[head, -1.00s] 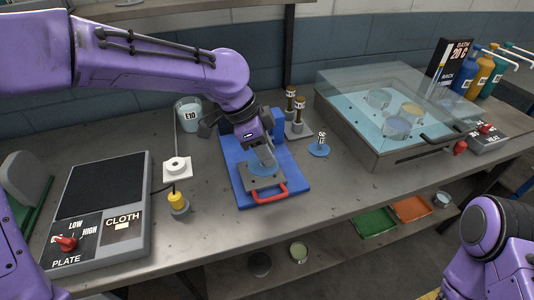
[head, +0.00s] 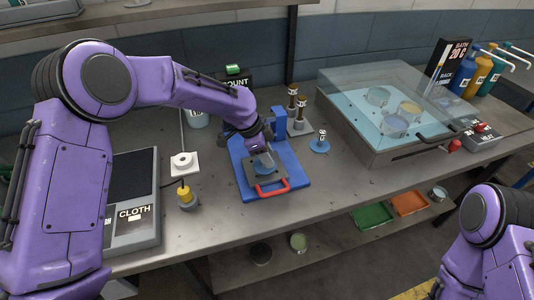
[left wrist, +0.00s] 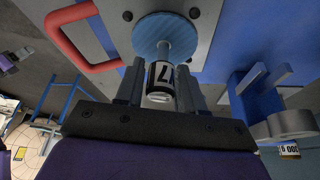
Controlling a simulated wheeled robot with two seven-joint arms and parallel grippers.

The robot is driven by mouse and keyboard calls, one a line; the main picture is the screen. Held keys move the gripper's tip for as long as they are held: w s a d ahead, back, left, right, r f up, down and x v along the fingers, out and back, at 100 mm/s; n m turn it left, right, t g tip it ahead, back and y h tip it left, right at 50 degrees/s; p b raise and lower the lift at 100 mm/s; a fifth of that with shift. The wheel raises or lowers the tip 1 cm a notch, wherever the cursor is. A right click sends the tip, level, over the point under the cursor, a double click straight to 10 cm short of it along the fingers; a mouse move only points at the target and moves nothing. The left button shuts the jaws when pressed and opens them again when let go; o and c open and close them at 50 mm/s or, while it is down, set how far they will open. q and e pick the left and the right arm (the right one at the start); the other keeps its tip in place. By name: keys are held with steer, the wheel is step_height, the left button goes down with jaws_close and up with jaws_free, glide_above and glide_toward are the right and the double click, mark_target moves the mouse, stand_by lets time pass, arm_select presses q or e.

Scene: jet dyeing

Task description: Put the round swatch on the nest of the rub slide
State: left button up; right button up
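The round swatch is a blue disc with a stem and a labelled handle. In the left wrist view the round swatch (left wrist: 163,35) is in front of the grey plate of the rub slide. In the head view the round swatch (head: 263,165) is at the grey plate of the rub slide (head: 285,158), which has a blue base and a red handle. I cannot tell whether the disc rests on the nest, which it hides. My left gripper (head: 261,152) is over the plate, its fingers (left wrist: 162,78) close against both sides of the handle. My right gripper is out of view.
A second blue disc with a labelled post (head: 319,145) stands right of the slide. Weights (head: 299,122) stand behind it. A lidded bath (head: 395,110) is at the right, and a cloth plate unit (head: 133,215) at the left. A yellow-topped object (head: 186,197) stands left of the slide.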

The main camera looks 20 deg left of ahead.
arm_select(q)
steer(key=shift+o, duration=0.9)
steer(key=shift+s+r, duration=0.15)
steer(key=shift+a+r, duration=0.15)
steer(key=shift+r, duration=0.2)
steer(key=b+v, duration=0.1)
steer(key=v, duration=1)
steer(key=shift+b, duration=0.4)
